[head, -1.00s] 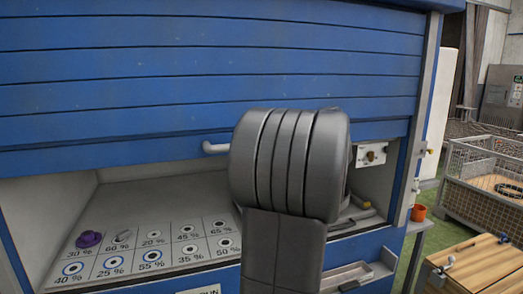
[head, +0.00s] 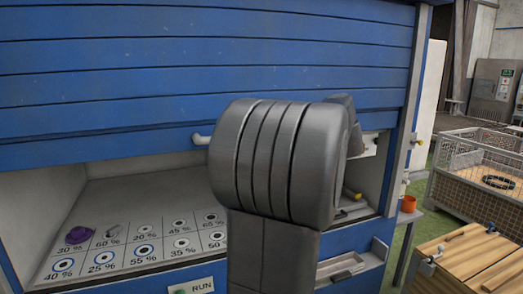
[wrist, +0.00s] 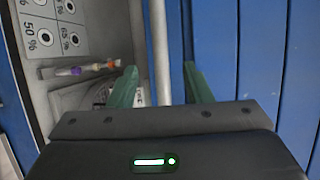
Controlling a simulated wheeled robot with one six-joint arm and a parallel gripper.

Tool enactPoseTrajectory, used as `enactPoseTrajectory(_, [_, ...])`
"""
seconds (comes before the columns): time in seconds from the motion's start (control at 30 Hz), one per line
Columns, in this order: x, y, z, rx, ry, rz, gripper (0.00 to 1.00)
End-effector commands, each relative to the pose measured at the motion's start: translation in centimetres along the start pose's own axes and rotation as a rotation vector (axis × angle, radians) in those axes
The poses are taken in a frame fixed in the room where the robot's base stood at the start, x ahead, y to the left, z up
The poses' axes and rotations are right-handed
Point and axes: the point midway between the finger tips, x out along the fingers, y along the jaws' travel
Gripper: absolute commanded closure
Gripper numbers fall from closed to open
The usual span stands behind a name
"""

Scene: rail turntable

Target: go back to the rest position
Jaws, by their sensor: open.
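In the head view my thick grey arm link covers the middle of the scene, and the gripper's fingers are hidden. The blue shutter (head: 200,60) hangs partway down over the cabinet's opening.
A board (head: 150,225) with percent-labelled spots lies inside the cabinet, with a purple piece (head: 78,235) at 30 % and a grey piece at 60 %. A wooden box (head: 460,265), a mesh crate (head: 480,170) and an orange cup (head: 408,203) are at right.

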Motion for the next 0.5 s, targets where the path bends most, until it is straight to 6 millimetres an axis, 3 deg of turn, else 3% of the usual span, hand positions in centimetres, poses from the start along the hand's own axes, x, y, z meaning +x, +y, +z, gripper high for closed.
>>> enactPoseTrajectory(0.5, [9.8, -0.1, 0.1, 0.001, -0.003, 0.002, 0.55])
